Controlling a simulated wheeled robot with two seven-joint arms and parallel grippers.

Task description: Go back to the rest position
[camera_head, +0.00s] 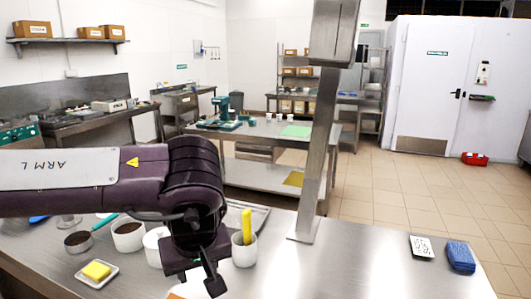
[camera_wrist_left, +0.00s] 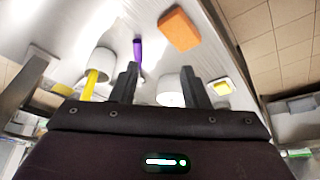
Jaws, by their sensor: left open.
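My left gripper (camera_head: 208,278) hangs over the front of the steel counter (camera_head: 340,262) in the head view, its arm coming in from the left. In the left wrist view my left gripper (camera_wrist_left: 160,82) has its two fingers apart. A white cup (camera_wrist_left: 171,92) shows between and beyond the fingers; nothing is clearly held. A white cup (camera_head: 244,252) with a yellow-handled tool (camera_head: 247,226) stands right of the gripper in the head view. My right gripper is not in view.
Left of the gripper are a yellow block (camera_head: 96,270) on a small dish, a white bowl (camera_head: 128,237) and a dark-filled bowl (camera_head: 78,242). An orange block (camera_wrist_left: 179,29) shows in the wrist view. A steel post (camera_head: 320,150) rises from the counter. A blue cloth (camera_head: 461,257) lies at right.

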